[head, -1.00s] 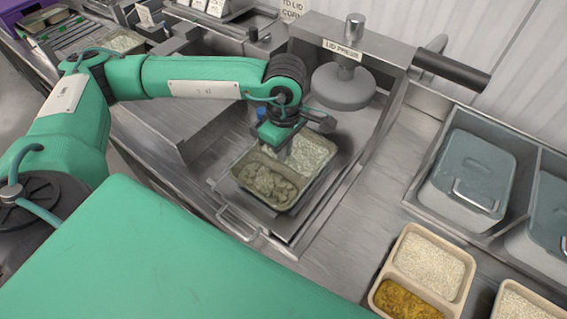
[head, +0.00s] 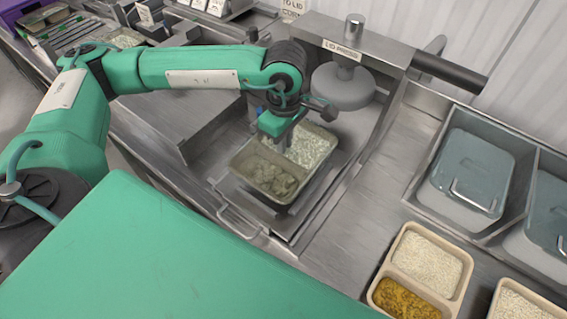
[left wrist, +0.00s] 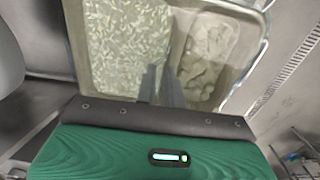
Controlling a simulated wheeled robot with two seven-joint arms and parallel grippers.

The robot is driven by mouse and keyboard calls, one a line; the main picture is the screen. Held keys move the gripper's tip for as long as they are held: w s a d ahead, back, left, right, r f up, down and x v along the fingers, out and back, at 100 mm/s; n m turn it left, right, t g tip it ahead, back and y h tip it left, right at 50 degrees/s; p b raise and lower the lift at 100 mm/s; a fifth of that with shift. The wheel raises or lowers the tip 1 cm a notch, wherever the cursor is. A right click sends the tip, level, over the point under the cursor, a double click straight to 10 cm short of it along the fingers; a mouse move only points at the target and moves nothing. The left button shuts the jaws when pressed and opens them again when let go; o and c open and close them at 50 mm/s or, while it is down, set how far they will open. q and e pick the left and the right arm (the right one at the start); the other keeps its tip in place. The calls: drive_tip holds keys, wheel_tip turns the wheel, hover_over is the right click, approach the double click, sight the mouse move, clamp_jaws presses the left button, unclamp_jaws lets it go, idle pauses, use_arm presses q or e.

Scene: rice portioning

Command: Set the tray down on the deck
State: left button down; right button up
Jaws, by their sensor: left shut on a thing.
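The two-compartment tray (head: 236,174) is at the metal deck (head: 299,222) in front of the lid press; whether it touches the deck or hangs just above it I cannot tell. One compartment holds white rice (head: 312,146), the other a greyish-green food (head: 268,178). My left gripper (head: 285,138) comes down from above and is shut on the tray's middle divider. In the left wrist view the fingers (left wrist: 162,88) meet at the divider, between rice and lumpy food. The tray's underside is hidden. My right gripper is not in view.
The lid press (head: 343,88) with its round plate stands just behind the tray. A loop handle (head: 238,222) is at the deck's front. Lidded grey containers (head: 473,172) sit at the right. Another filled tray (head: 462,292) stands at front right.

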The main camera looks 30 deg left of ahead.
use_arm(q)
drive_tip(key=shift+r, duration=0.2)
drive_tip(key=shift+r, duration=1.35)
